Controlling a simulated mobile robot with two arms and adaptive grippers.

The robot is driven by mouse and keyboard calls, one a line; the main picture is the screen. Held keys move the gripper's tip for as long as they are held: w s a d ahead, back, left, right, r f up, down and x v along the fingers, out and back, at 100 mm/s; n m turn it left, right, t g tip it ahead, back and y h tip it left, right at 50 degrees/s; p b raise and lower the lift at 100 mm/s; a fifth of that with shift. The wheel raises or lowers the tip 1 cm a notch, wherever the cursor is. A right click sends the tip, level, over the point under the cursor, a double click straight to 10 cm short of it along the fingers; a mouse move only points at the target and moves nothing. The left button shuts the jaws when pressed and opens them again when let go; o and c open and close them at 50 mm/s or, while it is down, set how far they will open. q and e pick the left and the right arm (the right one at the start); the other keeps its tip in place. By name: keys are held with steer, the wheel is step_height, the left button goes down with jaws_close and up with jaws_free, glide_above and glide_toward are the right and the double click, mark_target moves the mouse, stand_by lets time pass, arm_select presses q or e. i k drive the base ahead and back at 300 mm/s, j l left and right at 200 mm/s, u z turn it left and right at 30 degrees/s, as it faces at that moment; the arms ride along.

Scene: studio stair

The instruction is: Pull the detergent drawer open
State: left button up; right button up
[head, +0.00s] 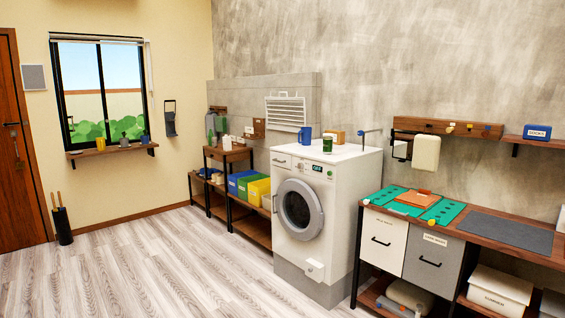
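The white washing machine (345,190) stands against the grey wall near the middle of the head view. Its detergent drawer (281,160) is the small panel at the upper left of the front, and it looks flush with the front. The round door (300,209) below it appears shut. Neither of my grippers shows in the head view.
A blue mug (304,136), a green jar (327,146) and a brown box (336,136) stand on the machine. A shelf unit with coloured bins (260,192) is to its left. A workbench (380,208) stands to its right. The wooden floor (160,260) in front is clear.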

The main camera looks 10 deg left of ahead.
mark_target(280, 159)
steer(key=i+j+z, duration=0.1)
steer(key=i, duration=0.5)
steer(key=i+j+z, duration=0.1)
steer(key=i, duration=0.45)
steer(key=i+j+z, duration=0.1)
steer(key=i+j, duration=0.15)
steer(key=i, duration=0.3)
